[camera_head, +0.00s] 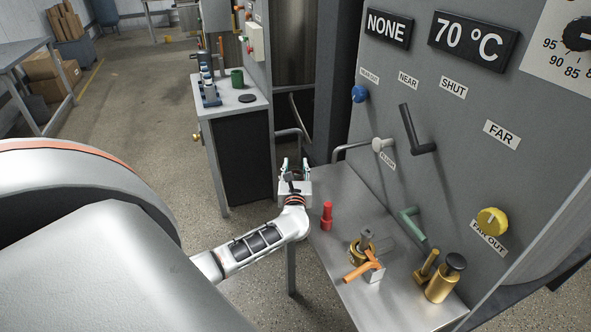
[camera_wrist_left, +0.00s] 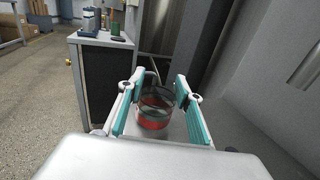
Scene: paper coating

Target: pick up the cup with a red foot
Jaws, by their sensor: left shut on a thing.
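In the left wrist view, a clear glass-like cup with a red foot (camera_wrist_left: 154,108) stands between the two teal-padded fingers of my left gripper (camera_wrist_left: 158,88). The gripper is shut on it, with a finger on each side. In the head view, my left gripper (camera_head: 293,170) is at the far left corner of the metal bench (camera_head: 340,190). The cup is mostly hidden by the gripper there. My right gripper is in neither view.
A red cylinder (camera_head: 327,216), an orange-handled valve (camera_head: 365,262) and a brass pot (camera_head: 445,278) are on the bench. A grey control panel with levers (camera_head: 415,130) rises behind it.

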